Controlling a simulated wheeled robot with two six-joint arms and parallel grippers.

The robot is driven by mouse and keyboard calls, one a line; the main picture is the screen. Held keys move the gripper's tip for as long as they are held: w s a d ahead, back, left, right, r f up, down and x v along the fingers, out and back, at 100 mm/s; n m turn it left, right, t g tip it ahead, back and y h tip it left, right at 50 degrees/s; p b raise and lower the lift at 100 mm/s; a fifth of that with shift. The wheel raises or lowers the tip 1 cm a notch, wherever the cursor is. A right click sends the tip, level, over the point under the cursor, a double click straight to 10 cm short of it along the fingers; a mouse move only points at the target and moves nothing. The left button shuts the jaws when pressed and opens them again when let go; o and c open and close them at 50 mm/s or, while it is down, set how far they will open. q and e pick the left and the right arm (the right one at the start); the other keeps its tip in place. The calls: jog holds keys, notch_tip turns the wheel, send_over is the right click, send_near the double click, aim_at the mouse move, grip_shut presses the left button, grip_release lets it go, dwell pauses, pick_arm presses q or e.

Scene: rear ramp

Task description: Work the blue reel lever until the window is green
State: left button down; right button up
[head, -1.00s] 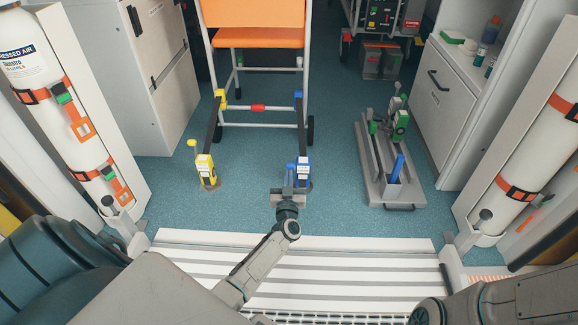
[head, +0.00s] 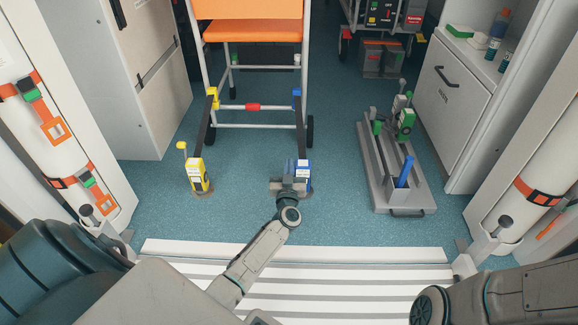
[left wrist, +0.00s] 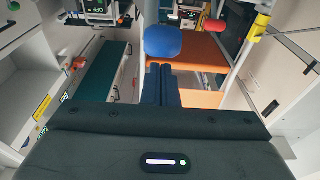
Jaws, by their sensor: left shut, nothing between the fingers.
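The blue reel (head: 305,173) stands on the floor at the front right leg of the orange chair, with a dark strap running up to a blue hook (head: 297,97). My left gripper (head: 288,180) is at the reel's left front side and covers part of it. In the left wrist view a blue ball knob (left wrist: 163,42) shows just beyond my shut, empty left fingers (left wrist: 162,82). I cannot tell whether they touch it. The lever's shaft is hidden, and I cannot make out the window or its colour. My right gripper is out of view.
A yellow reel (head: 198,176) with a raised yellow lever stands to the left. The orange chair (head: 252,30) is behind. A grey tray with a green reel (head: 403,122) and blue handle is at right. A ribbed white ramp (head: 330,270) lies in front.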

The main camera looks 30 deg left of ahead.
pick_arm(q)
jog(key=shift+f, duration=0.4)
jog(key=shift+s, duration=0.1)
jog(key=shift+s+d+f+p, duration=0.3)
jog(key=shift+s+f+p, duration=0.05)
jog(key=shift+f, duration=0.3)
